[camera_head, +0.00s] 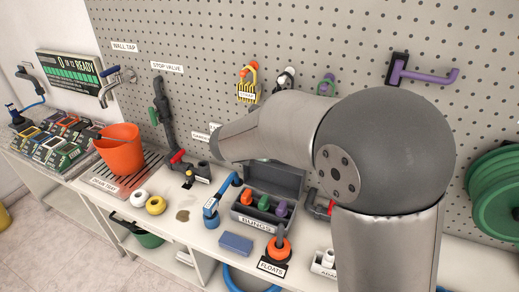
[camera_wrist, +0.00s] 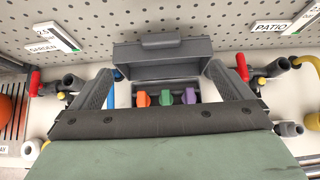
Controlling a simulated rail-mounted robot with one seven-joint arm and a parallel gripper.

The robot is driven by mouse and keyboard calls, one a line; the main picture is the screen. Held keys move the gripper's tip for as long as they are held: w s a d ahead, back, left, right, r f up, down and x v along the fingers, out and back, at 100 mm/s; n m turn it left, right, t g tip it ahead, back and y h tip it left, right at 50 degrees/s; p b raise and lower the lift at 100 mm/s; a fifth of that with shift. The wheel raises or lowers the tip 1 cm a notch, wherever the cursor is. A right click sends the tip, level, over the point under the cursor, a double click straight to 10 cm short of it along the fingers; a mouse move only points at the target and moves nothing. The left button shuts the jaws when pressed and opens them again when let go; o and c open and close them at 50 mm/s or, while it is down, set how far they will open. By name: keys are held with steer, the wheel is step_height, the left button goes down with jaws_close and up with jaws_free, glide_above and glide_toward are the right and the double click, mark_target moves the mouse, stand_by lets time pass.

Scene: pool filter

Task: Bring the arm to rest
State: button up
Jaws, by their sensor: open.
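My arm fills the right half of the head view and bends over the bench; its gripper cannot be made out there. In the wrist view my gripper (camera_wrist: 160,72) is open, with its two grey fingers wide apart and nothing between them. It faces the bungs box (camera_wrist: 188,84), which stands against the pegboard with its lid (camera_wrist: 160,52) raised. An orange bung (camera_wrist: 142,99), a green bung (camera_wrist: 166,97) and a purple bung (camera_wrist: 189,96) show in it beyond the gripper's body. The head view shows the same box (camera_head: 258,222) labelled BUNGS.
An orange bucket (camera_head: 119,148) stands on the drain tray (camera_head: 110,185) at left. A stop valve pipe (camera_head: 165,115), a blue tool (camera_head: 212,212), a blue block (camera_head: 236,243) and the floats stand (camera_head: 273,268) crowd the bench. A green hose reel (camera_head: 496,193) hangs at right.

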stand_by(0.3)
steer(key=s+d+m+g+h, duration=0.1)
steer(key=s+d+m+g, duration=0.5)
steer(key=s+d+m, duration=1.1)
steer(key=s+d+f+m+g+y, duration=0.1)
steer(key=s+m+y, duration=0.1)
steer(key=s+m, duration=0.5)
steer(key=s+f+m+g+y, duration=0.1)
steer(key=s+f+m+y, duration=0.1)
steer(key=s+m, duration=0.5)
steer(key=shift+s+d+f+m+g, duration=0.2)
steer(key=shift+d+m+g, duration=0.2)
steer(key=shift+m, duration=0.1)
